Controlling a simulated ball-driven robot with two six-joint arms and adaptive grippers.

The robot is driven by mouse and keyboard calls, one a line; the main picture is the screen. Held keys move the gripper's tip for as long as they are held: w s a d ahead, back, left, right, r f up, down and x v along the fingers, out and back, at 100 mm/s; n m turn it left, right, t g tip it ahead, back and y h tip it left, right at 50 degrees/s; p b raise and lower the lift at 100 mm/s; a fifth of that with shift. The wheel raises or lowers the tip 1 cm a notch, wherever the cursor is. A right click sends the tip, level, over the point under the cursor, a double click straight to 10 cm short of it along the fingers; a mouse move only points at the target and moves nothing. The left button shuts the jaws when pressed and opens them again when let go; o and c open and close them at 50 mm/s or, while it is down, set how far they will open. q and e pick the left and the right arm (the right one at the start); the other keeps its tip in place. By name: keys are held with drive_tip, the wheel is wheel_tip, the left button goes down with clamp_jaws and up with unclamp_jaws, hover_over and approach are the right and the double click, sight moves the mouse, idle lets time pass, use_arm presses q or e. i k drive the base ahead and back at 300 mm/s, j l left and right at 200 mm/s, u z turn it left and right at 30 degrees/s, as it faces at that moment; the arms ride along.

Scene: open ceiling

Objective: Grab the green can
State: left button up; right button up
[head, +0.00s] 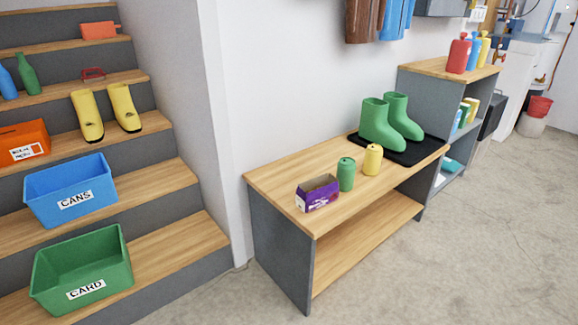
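The green can (346,174) stands upright on the wooden top of the low bench (283,175), near its front edge. A yellow can (373,159) stands just to its right, and a purple open box (318,194) sits just to its left. Nothing hides the green can. Neither of my grippers shows in the head view.
Green boots (378,127) stand on a black tray (411,152) on the bench's right part. Stairs at left hold a blue CANS bin (70,190), a green CARD bin (82,268) and yellow boots (88,116). The concrete floor (440,265) before the bench is clear.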

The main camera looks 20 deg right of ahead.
sight(346, 167)
drive_tip(key=z, duration=1.15)
